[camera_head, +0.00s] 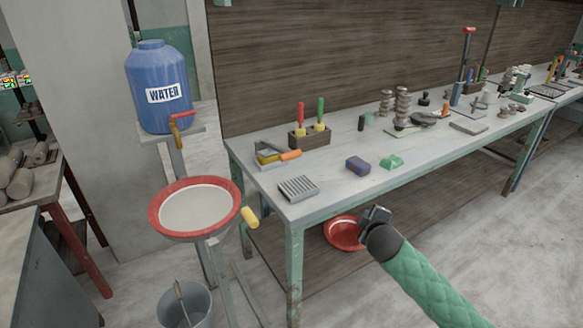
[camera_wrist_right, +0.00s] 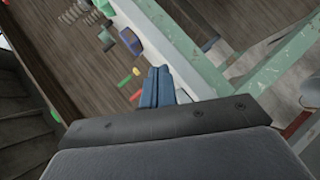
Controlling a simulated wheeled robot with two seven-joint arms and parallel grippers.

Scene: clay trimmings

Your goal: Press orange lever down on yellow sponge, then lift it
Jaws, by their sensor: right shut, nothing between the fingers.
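The orange lever (camera_head: 291,155) is on a small grey metal device on the workbench's left part. A yellow sponge (camera_head: 269,152) sits in that device, to the left of the lever's orange grip; whether they touch is too small to tell. My right gripper (camera_head: 377,212) is in front of the workbench's front edge, to the lower right of the lever and well apart from it. Its fingers (camera_wrist_right: 157,82) are together and hold nothing in the right wrist view. My left gripper is not in view.
The workbench (camera_head: 335,185) also holds a ridged grey block (camera_head: 298,188), a blue-purple block (camera_head: 358,166), a green piece (camera_head: 391,162) and a wooden holder (camera_head: 309,139) with red and green handles. A red-rimmed basin (camera_head: 180,234) stands left; a red bowl (camera_head: 343,233) is below.

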